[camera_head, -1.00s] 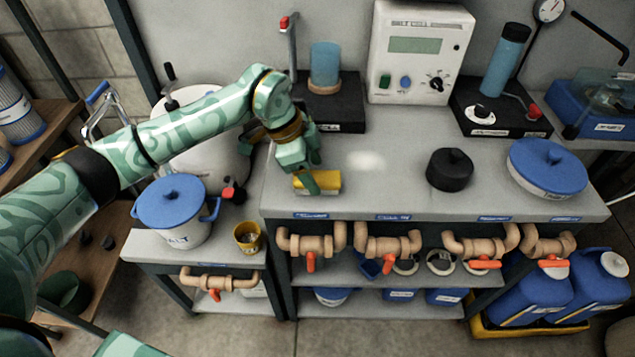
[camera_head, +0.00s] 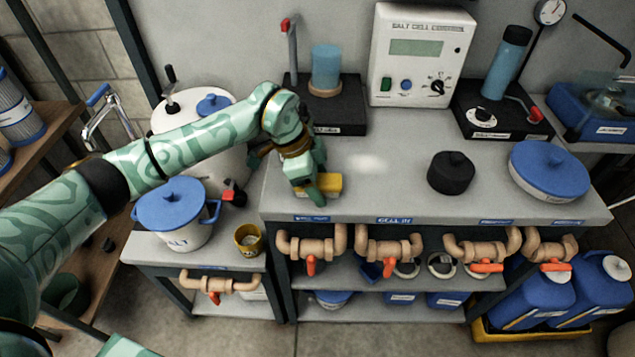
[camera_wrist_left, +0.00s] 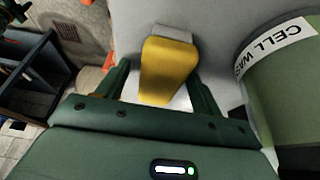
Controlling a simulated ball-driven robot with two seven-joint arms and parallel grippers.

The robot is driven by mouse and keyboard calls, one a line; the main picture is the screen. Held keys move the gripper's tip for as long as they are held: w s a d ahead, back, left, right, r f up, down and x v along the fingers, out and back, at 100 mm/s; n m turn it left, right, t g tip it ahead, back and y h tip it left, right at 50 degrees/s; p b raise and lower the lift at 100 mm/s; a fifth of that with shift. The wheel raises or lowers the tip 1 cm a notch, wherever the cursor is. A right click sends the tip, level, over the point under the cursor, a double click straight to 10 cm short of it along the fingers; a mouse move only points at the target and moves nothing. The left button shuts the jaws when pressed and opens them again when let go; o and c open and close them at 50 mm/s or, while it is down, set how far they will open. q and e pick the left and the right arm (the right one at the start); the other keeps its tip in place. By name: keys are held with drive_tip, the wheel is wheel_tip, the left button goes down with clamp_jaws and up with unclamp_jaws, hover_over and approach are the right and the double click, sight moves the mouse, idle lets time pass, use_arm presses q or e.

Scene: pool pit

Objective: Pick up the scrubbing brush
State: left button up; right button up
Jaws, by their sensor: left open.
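The scrubbing brush (camera_head: 328,183) has a yellow body with a pale strip along one side. It lies on the grey bench top near the front edge. In the left wrist view the brush (camera_wrist_left: 168,68) lies ahead of and partly between the two fingers. My left gripper (camera_head: 312,187) is over the brush in the head view and hides part of it. In the left wrist view the left gripper (camera_wrist_left: 160,88) is open, one finger on each side of the brush, with gaps visible. My right gripper is not in view.
A black stand with a blue cup (camera_head: 326,68) is behind. A green labelled cylinder (camera_wrist_left: 285,75) is close at the wrist view's right.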

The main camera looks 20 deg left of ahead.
sight(325, 178)
use_arm(q)
drive_tip(key=c, duration=1.2)
drive_tip(key=shift+r+b, duration=0.25)
drive_tip(key=shift+b, duration=0.15)
wheel_tip(325, 178, up, 4)
drive_tip(key=shift+w+f+p, duration=0.1)
drive_tip(key=shift+p, duration=0.8)
drive_tip(key=s+d+r+p, duration=0.1)
drive_tip(key=s+r, duration=0.2)
drive_tip(key=s, duration=0.1)
drive_tip(key=s+d+r+p, duration=0.1)
drive_tip(key=s+r, duration=0.2)
drive_tip(key=s, duration=0.2)
drive_tip(key=s+d+r+p, duration=0.1)
drive_tip(key=s+r, duration=0.2)
drive_tip(key=s, duration=0.2)
drive_tip(key=shift+r+p, duration=0.1)
drive_tip(key=shift+p, duration=0.25)
